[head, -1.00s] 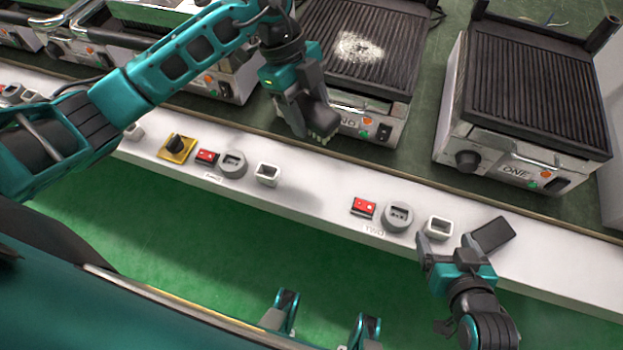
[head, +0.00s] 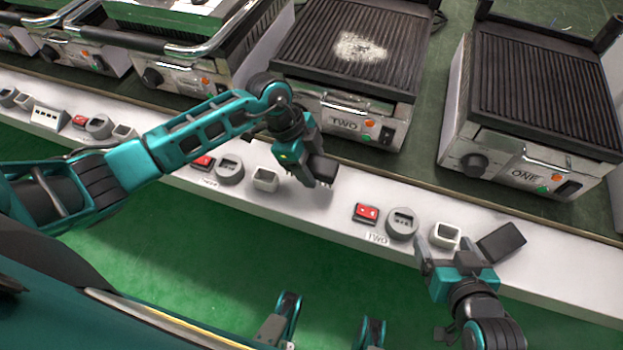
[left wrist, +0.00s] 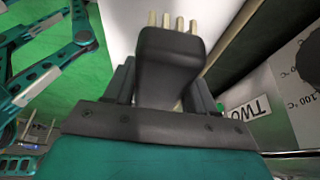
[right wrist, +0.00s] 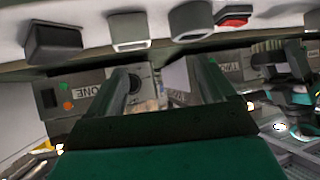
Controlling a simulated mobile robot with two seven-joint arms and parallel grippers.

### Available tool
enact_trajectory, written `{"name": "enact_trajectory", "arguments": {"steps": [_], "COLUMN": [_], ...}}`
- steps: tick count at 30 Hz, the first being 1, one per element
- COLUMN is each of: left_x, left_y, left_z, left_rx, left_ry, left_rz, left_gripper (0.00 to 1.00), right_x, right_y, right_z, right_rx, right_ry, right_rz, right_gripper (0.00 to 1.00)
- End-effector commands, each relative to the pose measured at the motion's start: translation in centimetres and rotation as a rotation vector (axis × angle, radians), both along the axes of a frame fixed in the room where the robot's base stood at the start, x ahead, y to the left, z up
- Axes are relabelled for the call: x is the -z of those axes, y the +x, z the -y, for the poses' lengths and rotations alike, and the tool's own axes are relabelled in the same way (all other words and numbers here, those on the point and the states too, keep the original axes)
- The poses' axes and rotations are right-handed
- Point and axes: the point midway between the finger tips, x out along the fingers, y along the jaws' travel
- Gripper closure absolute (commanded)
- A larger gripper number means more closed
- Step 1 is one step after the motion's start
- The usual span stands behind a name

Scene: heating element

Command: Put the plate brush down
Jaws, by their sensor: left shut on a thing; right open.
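The plate brush (head: 323,168) is a dark block with pale bristle tufts at one end. My left gripper (head: 316,178) is shut on it and holds it over the white ledge (head: 325,212), in front of grill TWO. The left wrist view shows the brush (left wrist: 170,62) between the fingers, tufts pointing away from the gripper. Whether it touches the ledge I cannot tell. My right gripper (head: 458,254) is open and empty at the ledge's front edge, beside a white square holder (head: 445,236) and a black block (head: 502,242).
Grill TWO (head: 345,116) has a white powdery patch on its ribbed plate. Grill ONE (head: 525,170) stands to its right. The ledge carries red switches (head: 367,214), grey round sockets (head: 402,224) and another white square holder (head: 265,180). Bare ledge lies between that holder and the TWO switch.

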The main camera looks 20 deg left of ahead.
Motion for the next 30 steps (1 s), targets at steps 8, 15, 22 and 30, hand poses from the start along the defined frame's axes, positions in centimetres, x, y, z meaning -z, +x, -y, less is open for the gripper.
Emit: {"name": "enact_trajectory", "arguments": {"steps": [8, 15, 22, 30], "left_x": [2.5, 5.2, 5.1, 5.2], "left_y": [-0.1, 0.0, 0.0, 0.0], "left_z": [0.1, 0.0, 0.0, 0.0], "left_rx": [0.0, 0.0, 0.001, 0.001], "left_ry": [-0.002, -0.001, -0.001, -0.001], "left_rz": [-0.002, 0.0, 0.0, -0.001], "left_gripper": [0.69, 0.69, 0.69, 0.24], "right_x": [0.3, 0.6, 0.3, 0.4], "right_y": [0.3, 0.3, 0.4, 0.4], "right_z": [-0.5, -0.8, -0.8, -0.8], "right_rx": [-0.01, -0.015, -0.016, -0.015], "right_ry": [0.007, 0.012, 0.012, 0.013], "right_rz": [0.005, 0.002, 0.005, 0.005], "right_gripper": [0.17, 0.17, 0.17, 0.17]}}
